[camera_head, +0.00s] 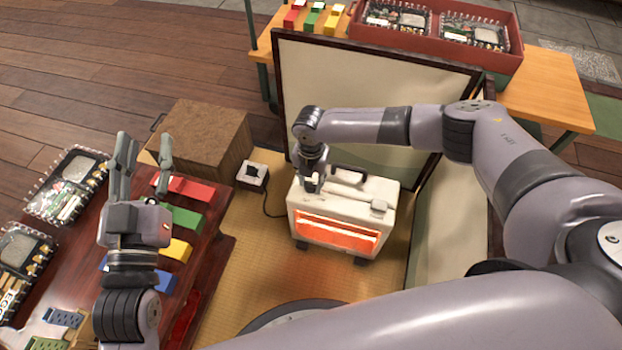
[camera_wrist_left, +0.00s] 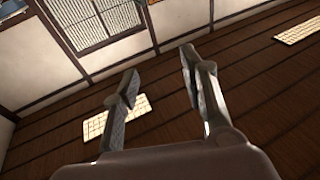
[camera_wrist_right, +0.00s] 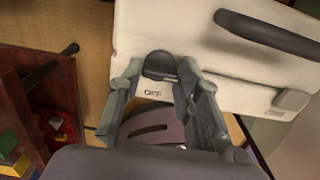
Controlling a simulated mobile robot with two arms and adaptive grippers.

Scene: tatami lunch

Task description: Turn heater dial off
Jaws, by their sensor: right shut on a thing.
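The cream heater (camera_head: 374,222) stands on the tatami mat, its front grille (camera_head: 335,235) glowing orange. My right gripper (camera_head: 311,186) reaches down onto the left end of its top. In the right wrist view, the dark round heater dial (camera_wrist_right: 160,65) sits between the fingers of my right gripper (camera_wrist_right: 160,80), which is shut on it. An "OFF" label shows on the heater (camera_wrist_right: 220,85) just beside the dial. Part of the dial is hidden by the fingers. My left gripper (camera_head: 143,160) is raised over the low table, open and empty; its spread fingers (camera_wrist_left: 158,75) also show in the left wrist view.
A dark handle (camera_head: 348,175) is on the heater top. A folding screen (camera_head: 375,95) stands close behind and right.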

